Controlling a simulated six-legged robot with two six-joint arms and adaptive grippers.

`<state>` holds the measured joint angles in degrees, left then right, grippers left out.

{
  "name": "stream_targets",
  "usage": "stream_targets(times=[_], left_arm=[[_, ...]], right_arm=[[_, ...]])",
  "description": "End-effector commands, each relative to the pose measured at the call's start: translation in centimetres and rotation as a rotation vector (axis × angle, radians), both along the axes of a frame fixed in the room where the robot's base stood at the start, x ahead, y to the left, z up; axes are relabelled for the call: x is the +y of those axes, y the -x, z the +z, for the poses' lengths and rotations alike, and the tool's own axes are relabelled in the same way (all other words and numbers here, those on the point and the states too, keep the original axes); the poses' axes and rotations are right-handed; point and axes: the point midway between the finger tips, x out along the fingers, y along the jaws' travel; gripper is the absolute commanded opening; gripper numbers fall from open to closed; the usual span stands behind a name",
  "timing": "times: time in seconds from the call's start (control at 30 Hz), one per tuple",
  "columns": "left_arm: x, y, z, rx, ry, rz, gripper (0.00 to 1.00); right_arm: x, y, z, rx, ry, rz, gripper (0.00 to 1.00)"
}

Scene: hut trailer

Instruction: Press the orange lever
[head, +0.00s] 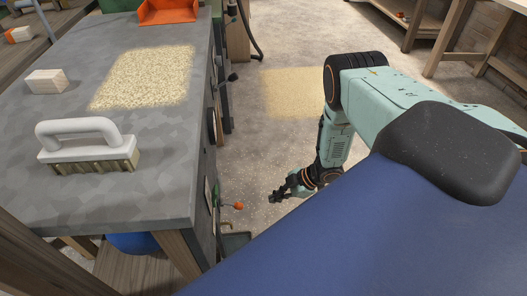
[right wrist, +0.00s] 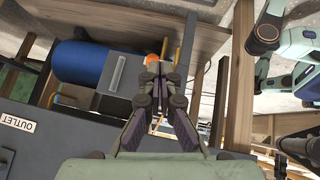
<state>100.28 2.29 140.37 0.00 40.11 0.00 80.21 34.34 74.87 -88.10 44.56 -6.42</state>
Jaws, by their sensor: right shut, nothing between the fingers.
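The orange lever (head: 239,206) shows as a small round orange knob on a short stem at the side of the grey workbench, low near its front corner. My right gripper (head: 274,197) is to the right of the knob in the head view, low beside the bench, with a visible gap between them. In the right wrist view the gripper (right wrist: 163,72) is shut and empty. An orange knob (right wrist: 153,60) shows just beyond its fingertips, partly hidden by them. I cannot tell the exact distance there. My left gripper is in neither view.
The grey workbench (head: 60,120) carries a brush (head: 88,155), a wooden block (head: 46,81), a sawdust patch (head: 146,76) and an orange dustpan (head: 168,12). Open floor (head: 255,150) lies right of the bench.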

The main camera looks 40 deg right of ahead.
Motion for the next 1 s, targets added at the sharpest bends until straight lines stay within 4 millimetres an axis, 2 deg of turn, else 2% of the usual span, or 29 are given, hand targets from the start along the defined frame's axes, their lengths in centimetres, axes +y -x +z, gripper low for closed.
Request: stream_targets(times=[0.1,0.27,0.87,1.0], left_arm=[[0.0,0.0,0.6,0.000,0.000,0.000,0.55],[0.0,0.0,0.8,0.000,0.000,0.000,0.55],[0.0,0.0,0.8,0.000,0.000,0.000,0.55],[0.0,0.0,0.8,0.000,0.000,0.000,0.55]], right_arm=[[-1.3,1.0,0.5,0.000,0.001,-0.003,0.00],[-2.0,1.6,0.7,-0.001,0.000,-0.001,0.00],[-2.2,1.8,0.6,0.000,0.000,-0.001,0.00],[-2.5,1.6,0.5,0.012,-0.010,-0.069,0.00]])
